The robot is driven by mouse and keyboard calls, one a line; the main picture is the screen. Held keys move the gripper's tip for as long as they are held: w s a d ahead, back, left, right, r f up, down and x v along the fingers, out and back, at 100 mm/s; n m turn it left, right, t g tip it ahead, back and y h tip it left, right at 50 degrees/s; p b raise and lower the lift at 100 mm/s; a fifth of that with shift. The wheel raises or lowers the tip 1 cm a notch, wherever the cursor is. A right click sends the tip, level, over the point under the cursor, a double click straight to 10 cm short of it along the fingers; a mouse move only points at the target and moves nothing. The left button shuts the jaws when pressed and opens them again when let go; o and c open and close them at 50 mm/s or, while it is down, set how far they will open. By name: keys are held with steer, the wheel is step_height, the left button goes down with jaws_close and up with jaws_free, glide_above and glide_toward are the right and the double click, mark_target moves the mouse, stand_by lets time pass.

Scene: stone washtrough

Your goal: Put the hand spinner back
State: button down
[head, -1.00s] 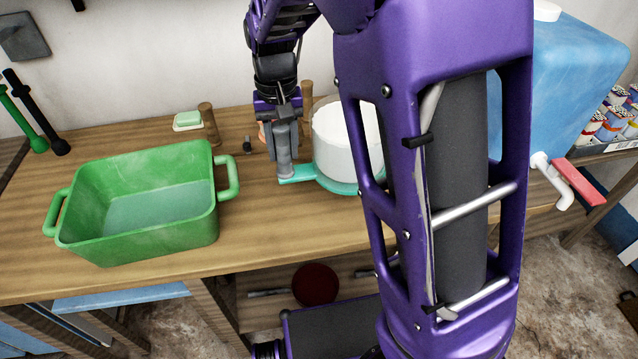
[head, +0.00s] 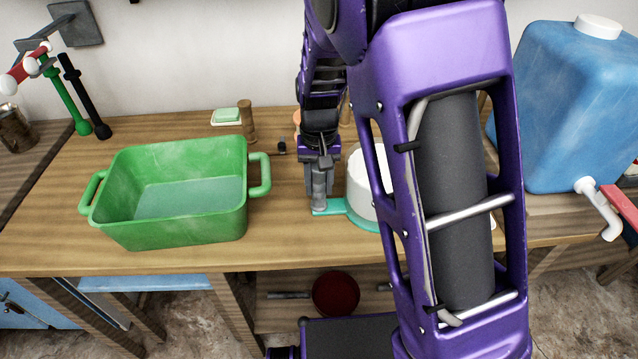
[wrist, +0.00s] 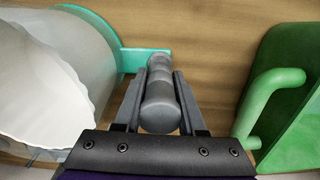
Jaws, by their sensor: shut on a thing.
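The hand spinner has a white drum (head: 364,188) on a teal base with a short teal arm (head: 330,208) pointing left. It stands on the wooden counter, and my arm hides its right part. A grey upright handle (wrist: 160,95) rises from the end of the teal arm. My gripper (head: 320,186) is shut on this grey handle from above. In the wrist view, the two fingers of my gripper (wrist: 161,88) lie on either side of the handle. The drum (wrist: 60,75) is at the left there.
A green tub (head: 172,230) with water stands left of the spinner, its handle close to my gripper. A soap dish (head: 226,116) and wooden peg (head: 248,120) are behind. A blue water container (head: 568,110) with a tap stands right. The counter's front edge (head: 300,268) is near.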

steer(key=c, duration=0.5)
jaws_free()
steer(key=shift+f, duration=0.1)
step_height(320, 180, up, 12)
steer(key=shift+r+p, duration=0.15)
steer(key=shift+p, duration=0.9)
steer(key=shift+w, duration=0.1)
